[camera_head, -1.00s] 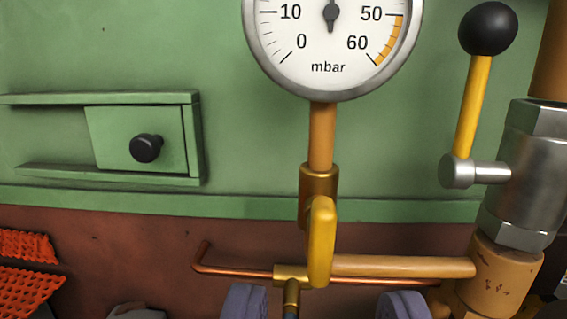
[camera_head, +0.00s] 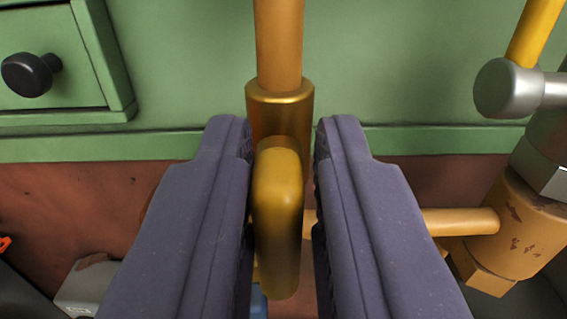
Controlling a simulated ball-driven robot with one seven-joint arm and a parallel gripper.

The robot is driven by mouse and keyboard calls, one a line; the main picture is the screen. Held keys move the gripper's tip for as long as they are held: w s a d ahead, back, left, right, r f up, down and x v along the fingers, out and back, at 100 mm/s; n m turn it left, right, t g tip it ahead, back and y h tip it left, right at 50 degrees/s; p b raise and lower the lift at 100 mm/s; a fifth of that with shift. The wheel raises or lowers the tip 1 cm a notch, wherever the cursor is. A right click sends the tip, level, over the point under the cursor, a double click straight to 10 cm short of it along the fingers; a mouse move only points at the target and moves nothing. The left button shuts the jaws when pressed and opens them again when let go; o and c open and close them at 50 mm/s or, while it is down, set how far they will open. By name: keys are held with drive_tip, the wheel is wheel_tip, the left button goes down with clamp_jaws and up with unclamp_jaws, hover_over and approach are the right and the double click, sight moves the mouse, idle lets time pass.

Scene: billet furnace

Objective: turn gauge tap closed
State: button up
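The gauge tap's yellow lever (camera_head: 278,215) hangs straight down, in line with the pipe, in front of the brass tap body (camera_head: 280,105). My gripper (camera_head: 283,150) is open, with one grey-purple finger on each side of the lever. The left finger is very close to the lever; I cannot tell whether it touches. A wider gap shows on the right. The fingers hide the lower pipework beside the tap. The gauge dial is out of view above.
An orange pipe (camera_head: 460,221) runs right to a worn orange fitting (camera_head: 515,235). A larger valve's yellow lever (camera_head: 538,30) with a steel hub (camera_head: 505,88) stands at the upper right. A green sliding cover with a black knob (camera_head: 28,74) is at the upper left.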

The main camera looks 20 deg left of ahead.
drive_tip(key=shift+a, duration=0.1)
clamp_jaws()
drive_tip(key=shift+r+m+p, duration=0.1)
drive_tip(key=shift+m+p, duration=0.2)
drive_tip(key=m+p, duration=0.2)
drive_tip(key=m, duration=0.1)
drive_tip(key=shift+w+d+r+m+p, duration=0.1)
drive_tip(key=shift+d+m+p, duration=0.2)
drive_tip(key=shift+p, duration=0.1)
drive_tip(key=shift+w+d+f+m+p, duration=0.1)
drive_tip(key=shift+f+m+p, duration=0.15)
drive_tip(key=shift+m+p, duration=1.45)
drive_tip(key=shift+s+d+f+m+p, duration=0.15)
drive_tip(key=shift+m+p, duration=0.4)
drive_tip(key=shift+m, duration=2.3)
drive_tip(key=shift+w+d+f+m+p, duration=0.25)
drive_tip(key=shift+m+p, duration=0.85)
drive_tip(key=shift+m, duration=1.15)
drive_tip(key=shift+s+a+f, duration=0.1)
drive_tip(key=shift+a, duration=0.1)
